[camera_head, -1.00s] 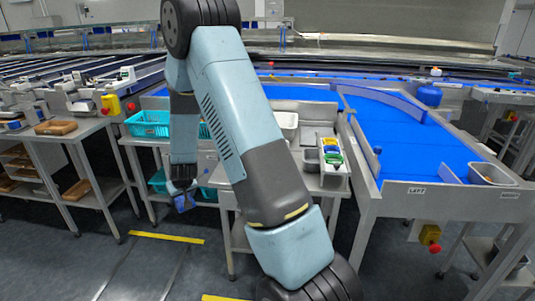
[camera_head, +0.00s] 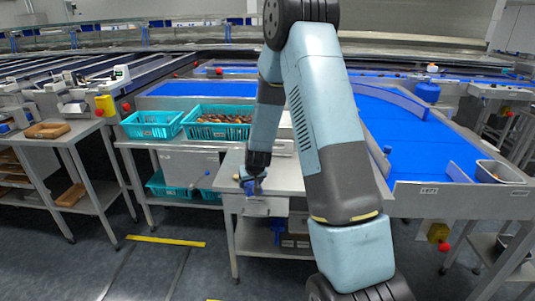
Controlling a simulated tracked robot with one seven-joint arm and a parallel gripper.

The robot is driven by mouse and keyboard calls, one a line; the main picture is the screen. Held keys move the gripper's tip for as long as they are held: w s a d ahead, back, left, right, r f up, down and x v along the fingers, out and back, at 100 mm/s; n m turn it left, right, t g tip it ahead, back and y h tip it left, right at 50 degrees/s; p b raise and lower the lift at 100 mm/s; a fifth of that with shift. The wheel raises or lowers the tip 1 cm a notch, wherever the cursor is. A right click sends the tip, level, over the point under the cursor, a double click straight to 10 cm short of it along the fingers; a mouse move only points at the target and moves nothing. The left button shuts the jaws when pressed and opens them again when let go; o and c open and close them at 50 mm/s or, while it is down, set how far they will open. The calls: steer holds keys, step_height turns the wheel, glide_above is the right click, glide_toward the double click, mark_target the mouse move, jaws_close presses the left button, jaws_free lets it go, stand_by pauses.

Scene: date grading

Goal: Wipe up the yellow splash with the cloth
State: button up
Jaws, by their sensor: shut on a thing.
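My gripper (camera_head: 252,178) is shut on a blue cloth (camera_head: 254,188). The cloth hangs bunched from the fingertips, by the front left edge of a grey steel table (camera_head: 285,172). I cannot tell whether the cloth touches the table. No yellow splash can be made out; my arm hides the right part of this table.
Two teal crates stand left of the table, one with brown dates (camera_head: 217,118) and one nearly empty-looking (camera_head: 152,121). A blue conveyor (camera_head: 410,140) lies right of my arm. Yellow stripes (camera_head: 166,240) mark the floor.

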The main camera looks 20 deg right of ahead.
steer(key=shift+d, duration=0.25)
